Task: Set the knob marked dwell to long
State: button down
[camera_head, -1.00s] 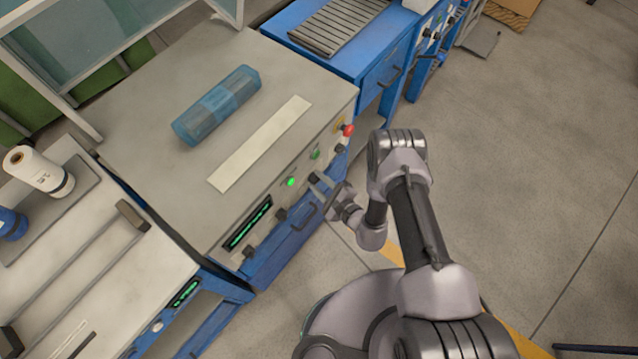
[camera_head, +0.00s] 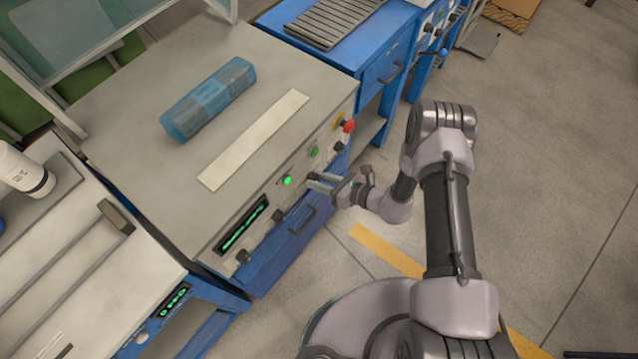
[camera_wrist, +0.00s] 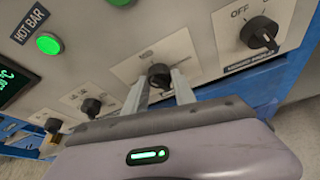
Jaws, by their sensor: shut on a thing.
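My gripper (camera_wrist: 159,86) has its two pale fingers on either side of a black knob (camera_wrist: 158,74) on the machine's front panel, and is shut on it. The plate around this knob has small print that I cannot read, so I cannot tell if it is marked dwell. The knob's pointer direction is unclear between the fingers. In the head view my gripper (camera_head: 316,182) is at the panel (camera_head: 262,228), just right of the green button, and its fingers hide the knob.
Another knob (camera_wrist: 262,33) with an OFF mark is to the right. Two knobs (camera_wrist: 91,107) are to the left. A green lit button (camera_head: 287,181), a green display (camera_head: 243,228) and a red button (camera_head: 349,126) are on the panel. A drawer handle (camera_head: 301,221) is below.

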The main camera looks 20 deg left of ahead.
jog(key=shift+w+f+m+g+y+b, duration=0.15)
jog(key=shift+m+g+y+b, duration=0.25)
jog(key=shift+m+y+b, duration=1.9)
jog(key=shift+f+m+g+y+b, duration=0.35)
jog(key=shift+m+b, duration=0.2)
jog(key=shift+m, duration=3.55)
jog(key=shift+w+f+m+g+y+b, duration=0.15)
jog(key=shift+m+g+y+b, duration=0.3)
jog(key=shift+m+y+b, duration=1.8)
jog(key=shift+s+m+h+p, duration=0.1)
jog(key=shift+m+h+p, duration=0.85)
jog(key=shift+m, duration=0.3)
jog(key=c, duration=1)
grip_release()
jog(key=shift+d, duration=0.15)
